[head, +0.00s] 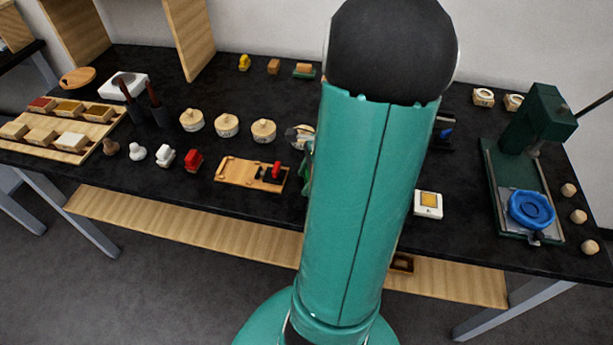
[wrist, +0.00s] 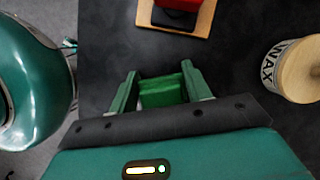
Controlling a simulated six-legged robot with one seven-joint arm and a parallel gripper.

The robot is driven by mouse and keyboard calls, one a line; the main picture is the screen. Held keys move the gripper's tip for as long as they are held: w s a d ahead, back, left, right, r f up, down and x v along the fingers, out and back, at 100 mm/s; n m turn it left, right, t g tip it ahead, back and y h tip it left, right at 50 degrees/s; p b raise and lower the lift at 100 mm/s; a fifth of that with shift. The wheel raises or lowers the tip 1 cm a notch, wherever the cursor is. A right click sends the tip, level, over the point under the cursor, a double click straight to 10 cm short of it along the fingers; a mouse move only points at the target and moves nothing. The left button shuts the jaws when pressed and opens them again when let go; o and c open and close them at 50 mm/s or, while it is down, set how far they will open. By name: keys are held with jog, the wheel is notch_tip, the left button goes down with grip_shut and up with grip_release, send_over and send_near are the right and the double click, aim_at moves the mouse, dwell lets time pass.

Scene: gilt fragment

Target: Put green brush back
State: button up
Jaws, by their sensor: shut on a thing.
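In the wrist view my gripper (wrist: 160,88) has its two green fingers closed on a green block-like piece, which I take to be the green brush (wrist: 163,93). Only its green face shows; any bristles are hidden. My gripper is over the black table top. In the head view my arm hides most of it, and only a sliver of green (head: 308,165) shows at the arm's left edge. A wooden board (head: 232,170) holding black and red pieces lies just left of it. The board's end (wrist: 203,24) with a red and black piece shows ahead in the wrist view.
A jar marked WAX (wrist: 272,66) with a wooden lid stands right of my gripper in the wrist view. Lidded jars (head: 227,124) stand behind the board. A red piece (head: 193,160) stands left of it. A white-framed square (head: 428,204) lies right of my arm.

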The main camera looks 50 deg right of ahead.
jog(key=shift+f, duration=0.25)
